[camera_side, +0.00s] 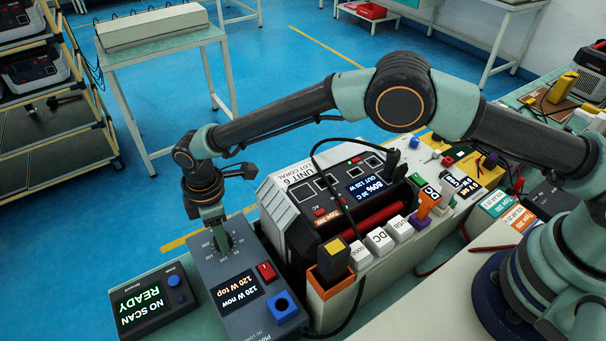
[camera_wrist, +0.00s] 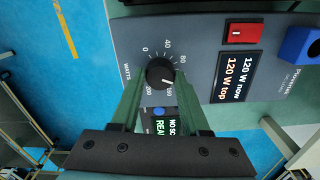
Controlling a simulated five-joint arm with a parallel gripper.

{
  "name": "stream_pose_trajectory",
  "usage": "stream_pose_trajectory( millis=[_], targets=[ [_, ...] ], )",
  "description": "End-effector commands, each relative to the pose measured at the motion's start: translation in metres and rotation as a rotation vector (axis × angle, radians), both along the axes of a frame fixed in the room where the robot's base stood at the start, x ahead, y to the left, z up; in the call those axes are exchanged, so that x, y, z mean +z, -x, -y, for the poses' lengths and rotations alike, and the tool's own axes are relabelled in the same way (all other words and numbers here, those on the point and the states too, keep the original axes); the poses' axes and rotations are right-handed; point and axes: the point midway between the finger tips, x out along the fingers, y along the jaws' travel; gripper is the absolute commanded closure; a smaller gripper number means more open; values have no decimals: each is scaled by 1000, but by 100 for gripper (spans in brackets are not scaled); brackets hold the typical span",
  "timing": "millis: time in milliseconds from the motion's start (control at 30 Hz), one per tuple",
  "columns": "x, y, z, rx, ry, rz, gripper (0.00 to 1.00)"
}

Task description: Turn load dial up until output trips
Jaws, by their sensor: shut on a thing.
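The load dial (camera_wrist: 159,70) is a black round knob on the grey load box (camera_wrist: 200,70), with a printed watts scale. Its white pointer mark points to the lower right in the wrist view. My gripper (camera_wrist: 159,80) is shut on the dial, with one green finger on each side. In the side view my gripper (camera_side: 216,226) comes down from above onto the load box (camera_side: 215,268) and partly hides the dial. The load box display (camera_side: 237,291) reads "120 W now" and "120 W top". The power station (camera_side: 325,195) has a lit screen (camera_side: 366,189) showing 80% and OUT 120 W.
A red rocker switch (camera_side: 266,271) and a blue socket (camera_side: 283,306) are on the load box. A scanner box (camera_side: 150,300) beside it reads "NO SCAN READY". White port blocks (camera_side: 379,241) and an orange holder (camera_side: 330,285) stand close to the power station. A black cable arches over it.

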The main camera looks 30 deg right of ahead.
Motion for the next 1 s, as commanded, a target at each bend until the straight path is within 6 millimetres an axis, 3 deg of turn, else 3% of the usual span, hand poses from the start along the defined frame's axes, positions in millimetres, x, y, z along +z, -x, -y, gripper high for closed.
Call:
stream_pose_trajectory(
  millis=[300,333,400,767,1000],
  targets=[
    [1,0,0,-10,0,0,100],
    [1,0,0,-9,0,0,47],
    [1,0,0,-9,0,0,25],
    [3,0,0,-8,-1,0,25],
    [37,-1,-1,-8,-3,3,25]
  ],
)
